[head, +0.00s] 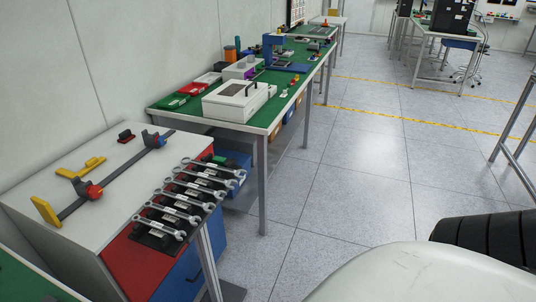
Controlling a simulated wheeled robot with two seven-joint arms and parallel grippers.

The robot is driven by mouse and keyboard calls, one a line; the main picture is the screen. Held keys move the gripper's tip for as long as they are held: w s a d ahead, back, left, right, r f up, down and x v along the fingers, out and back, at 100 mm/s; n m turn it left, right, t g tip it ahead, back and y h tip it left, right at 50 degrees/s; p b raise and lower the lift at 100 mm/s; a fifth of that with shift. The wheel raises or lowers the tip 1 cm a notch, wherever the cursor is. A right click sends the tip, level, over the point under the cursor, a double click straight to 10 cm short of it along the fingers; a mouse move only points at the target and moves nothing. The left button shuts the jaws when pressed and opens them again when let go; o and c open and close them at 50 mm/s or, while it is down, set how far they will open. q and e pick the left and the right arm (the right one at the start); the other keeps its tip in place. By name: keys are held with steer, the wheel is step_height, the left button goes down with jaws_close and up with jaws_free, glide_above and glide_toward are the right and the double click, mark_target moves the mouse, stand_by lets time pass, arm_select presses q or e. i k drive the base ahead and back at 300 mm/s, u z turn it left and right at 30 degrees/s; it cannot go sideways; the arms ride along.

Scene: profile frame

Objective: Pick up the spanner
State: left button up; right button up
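Several silver spanners lie side by side in a row on a black holder (150,241), on the right part of a white-topped cabinet (100,157). The spanner nearest me (162,229) is at the lower left end of the row, and the farthest spanner (212,166) is at the upper right end. I cannot tell which one the task means. Neither of my grippers is in view.
A clamp with a dark bar and red jaw (92,191) and yellow pieces (81,168) lie left of the spanners. Beyond stands a green-topped bench (262,119) with a white box (236,98). The grey floor (340,190) on the right is open.

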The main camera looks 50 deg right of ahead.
mark_target(183, 199)
steer(key=z, duration=2.4)
steer(key=i, duration=2.8)
steer(key=u, duration=3.4)
